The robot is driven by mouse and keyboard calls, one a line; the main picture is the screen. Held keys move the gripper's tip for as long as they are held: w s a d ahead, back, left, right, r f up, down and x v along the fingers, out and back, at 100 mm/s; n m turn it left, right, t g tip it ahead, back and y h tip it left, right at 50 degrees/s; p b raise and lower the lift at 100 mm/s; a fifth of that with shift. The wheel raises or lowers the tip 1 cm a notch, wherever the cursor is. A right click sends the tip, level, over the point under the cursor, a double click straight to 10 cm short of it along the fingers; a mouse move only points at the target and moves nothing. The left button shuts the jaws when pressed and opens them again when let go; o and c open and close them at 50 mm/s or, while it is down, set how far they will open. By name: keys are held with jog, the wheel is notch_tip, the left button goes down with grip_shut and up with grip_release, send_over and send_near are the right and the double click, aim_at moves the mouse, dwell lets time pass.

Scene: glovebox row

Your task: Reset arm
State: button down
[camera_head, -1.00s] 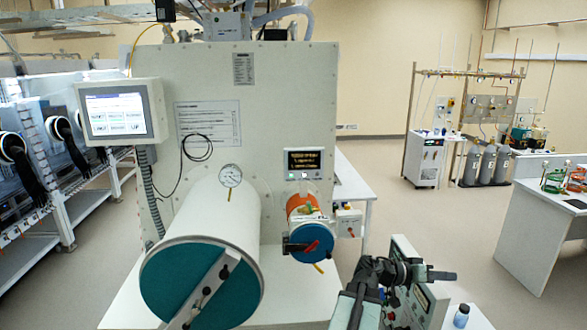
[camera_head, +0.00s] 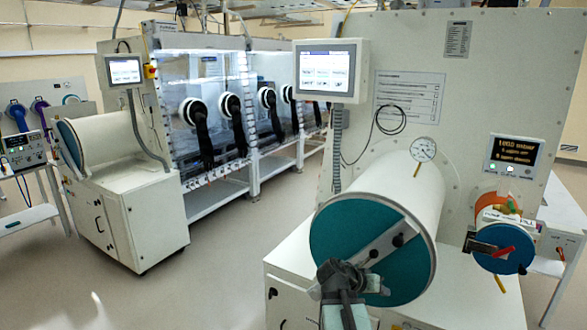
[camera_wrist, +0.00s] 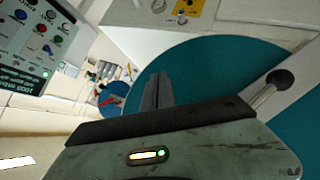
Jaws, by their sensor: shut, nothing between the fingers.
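My gripper (camera_wrist: 158,92) shows in the wrist view with its two grey fingers together and nothing between them. The fingers stand in front of the teal door (camera_wrist: 215,75) of the large cylinder. In the head view my gripper (camera_head: 350,278) is at the lower middle, at the lower part of that teal door (camera_head: 345,235); its fingertips are hard to make out there. I cannot tell how much space is between gripper and door.
A diagonal bar with a black knob (camera_wrist: 281,78) crosses the door. A small blue port (camera_head: 505,258) with a red handle is right of it. A knobbed instrument panel (camera_wrist: 40,40) shows in the wrist view. Open floor (camera_head: 215,285) and another glovebox row (camera_head: 245,100) lie left.

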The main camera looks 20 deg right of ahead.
jog(key=w+a+f+n+t+y+b, duration=0.1)
jog(key=w+a+f, duration=0.15)
jog(key=a, duration=0.45)
jog(key=w+a+f+n+y+b, duration=0.1)
jog(key=w+a+f+n+y, duration=0.1)
jog(key=a+f, duration=0.35)
jog(key=w+a+f+n+t+y+b, duration=0.1)
jog(key=w+a+f+b, duration=0.15)
jog(key=a, duration=0.65)
jog(key=s+a+f+n+g+y, duration=0.1)
jog(key=s+a+f+n+y, duration=0.1)
jog(key=a, duration=0.7)
jog(key=s+a+f+n+g+y, duration=0.1)
jog(key=a+n+y, duration=0.3)
jog(key=a, duration=0.5)
jog(key=shift+s+a+f+y, duration=0.3)
jog(key=shift+s+f, duration=0.1)
jog(key=shift+f, duration=0.45)
jog(key=shift+d, duration=0.15)
